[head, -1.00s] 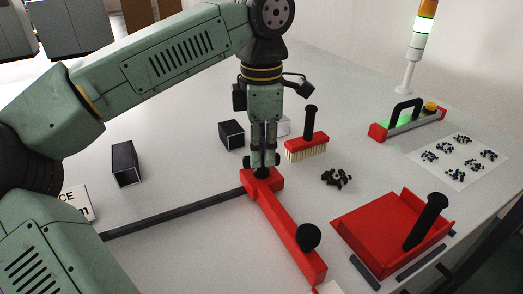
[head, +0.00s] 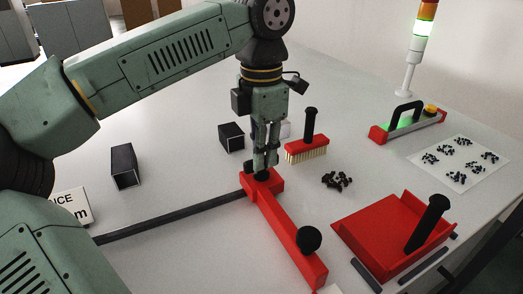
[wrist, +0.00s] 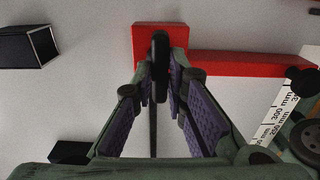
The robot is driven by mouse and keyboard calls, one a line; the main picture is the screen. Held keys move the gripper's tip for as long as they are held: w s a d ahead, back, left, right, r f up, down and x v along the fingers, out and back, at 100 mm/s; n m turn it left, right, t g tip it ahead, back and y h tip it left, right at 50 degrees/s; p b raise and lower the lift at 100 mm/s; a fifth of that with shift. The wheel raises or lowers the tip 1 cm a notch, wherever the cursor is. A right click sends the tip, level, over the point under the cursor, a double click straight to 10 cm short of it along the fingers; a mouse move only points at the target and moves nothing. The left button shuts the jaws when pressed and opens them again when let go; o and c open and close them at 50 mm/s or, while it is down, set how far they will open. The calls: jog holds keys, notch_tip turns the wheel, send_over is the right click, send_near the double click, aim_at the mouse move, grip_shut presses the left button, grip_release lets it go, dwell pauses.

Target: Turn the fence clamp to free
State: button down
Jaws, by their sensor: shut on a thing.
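The red fence (head: 285,225) lies on the table, with its block end (head: 275,186) at the dark rail. The fence clamp is a narrow black handle (wrist: 160,52) on top of that block. My gripper (head: 265,163) points down over the block and is shut on the clamp handle. In the wrist view, my gripper's fingers (wrist: 163,85) stand on either side of the handle, which lies lengthwise between them. The fence (wrist: 250,64) runs off to the right there. In the head view the fingers mostly hide the handle.
The fence has a round black knob (head: 309,239) at its near end. The dark rail (head: 170,217) crosses the table leftward. A red brush (head: 306,147), dark bits (head: 337,180) and a red dustpan (head: 385,228) lie to the right. Black boxes (head: 124,166) stand to the left.

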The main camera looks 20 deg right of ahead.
jog(key=c, duration=1.6)
grip_release()
notch_tip(320, 180, up, 8)
jog(key=shift+f, duration=0.2)
